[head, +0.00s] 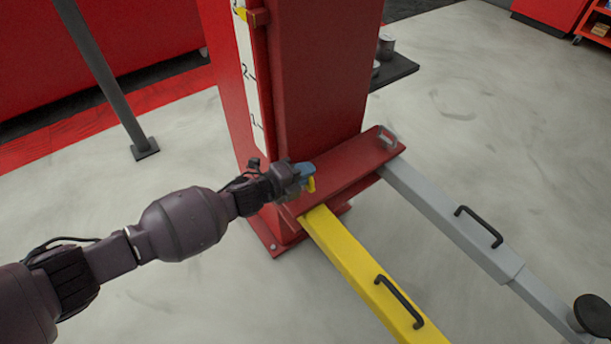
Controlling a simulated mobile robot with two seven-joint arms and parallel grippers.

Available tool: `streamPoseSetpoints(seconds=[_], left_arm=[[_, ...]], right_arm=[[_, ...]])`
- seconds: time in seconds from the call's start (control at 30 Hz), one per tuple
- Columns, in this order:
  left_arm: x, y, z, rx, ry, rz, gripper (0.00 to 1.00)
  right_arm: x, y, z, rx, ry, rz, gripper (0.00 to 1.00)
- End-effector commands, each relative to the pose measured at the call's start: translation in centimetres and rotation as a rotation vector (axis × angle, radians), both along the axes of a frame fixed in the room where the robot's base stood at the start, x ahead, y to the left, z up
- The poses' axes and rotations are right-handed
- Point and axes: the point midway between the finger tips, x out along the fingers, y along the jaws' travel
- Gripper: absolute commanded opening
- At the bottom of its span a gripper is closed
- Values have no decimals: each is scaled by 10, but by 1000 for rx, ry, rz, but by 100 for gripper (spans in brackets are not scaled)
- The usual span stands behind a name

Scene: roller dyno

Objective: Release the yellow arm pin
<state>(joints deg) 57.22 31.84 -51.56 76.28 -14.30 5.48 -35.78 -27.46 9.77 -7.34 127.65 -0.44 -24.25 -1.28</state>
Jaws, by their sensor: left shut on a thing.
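The yellow arm (350,258) reaches from the foot of a red lift post (325,75) toward the bottom of the head view. A black handle (400,300) is fixed on its top. At its inner end, a small yellow pin (311,184) shows at the fingertips of my left gripper (303,174). The gripper is shut on it, and its fingers hide most of the pin. My left arm comes in from the left. My right gripper is not in view.
A grey arm (435,205) with a black handle (479,227) and a round black pad (594,314) lies to the right. A grey pin (387,139) stands at its inner end. A dark grey pole (110,90) stands at the left. The pale floor around is clear.

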Motion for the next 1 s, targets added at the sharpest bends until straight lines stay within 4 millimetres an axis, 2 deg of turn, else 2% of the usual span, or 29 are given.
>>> streamPoseSetpoints(seconds=[0.03, 0.2, 0.23, 0.3, 0.77, 1.0], left_arm=[[1, -2, 6, -8, -7, -5, 0], [1, -2, 6, -10, -7, -5, 0], [1, -2, 6, -10, -8, -5, 13], [1, -2, 7, -10, -8, -5, 22], [-1, 2, 6, -6, -7, -3, 22], [-19, 30, 16, -5, -10, 0, 22]], right_arm=[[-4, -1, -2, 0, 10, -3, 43], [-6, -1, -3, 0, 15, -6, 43], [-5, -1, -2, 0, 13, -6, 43], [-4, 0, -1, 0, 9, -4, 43], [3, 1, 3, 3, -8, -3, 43], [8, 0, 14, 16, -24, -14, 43]])
